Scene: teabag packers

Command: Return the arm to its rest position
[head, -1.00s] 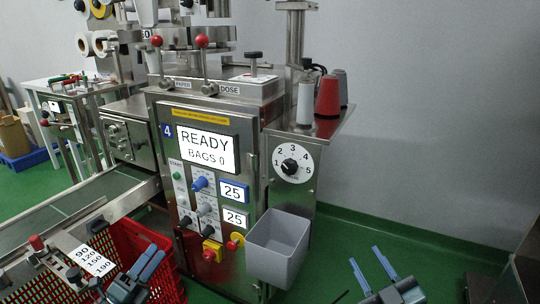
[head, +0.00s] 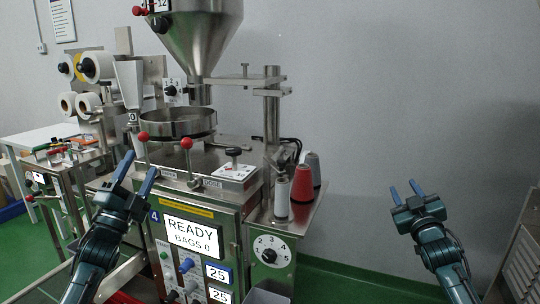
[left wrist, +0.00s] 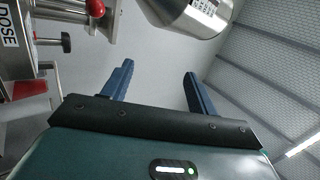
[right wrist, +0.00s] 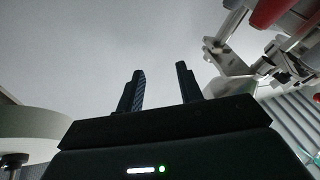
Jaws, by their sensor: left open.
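My left gripper (head: 135,172) is raised in front of the left part of the packing machine (head: 205,210) in the head view. Its two blue fingers are apart with nothing between them, as the left wrist view (left wrist: 156,85) also shows. My right gripper (head: 404,192) is raised at the right, in front of the bare grey wall. Its fingers are apart and empty, also in the right wrist view (right wrist: 160,90). The machine's screen (head: 193,236) reads READY, BAGS 0. My left arm hides part of the machine's left side.
A steel hopper (head: 196,30) stands above a round pan (head: 178,124). Red-knobbed levers (head: 187,143) rise from the machine top. White, red and grey thread cones (head: 302,183) stand on its right shelf. A steel cabinet (head: 525,262) is at the right edge. The wall between is clear.

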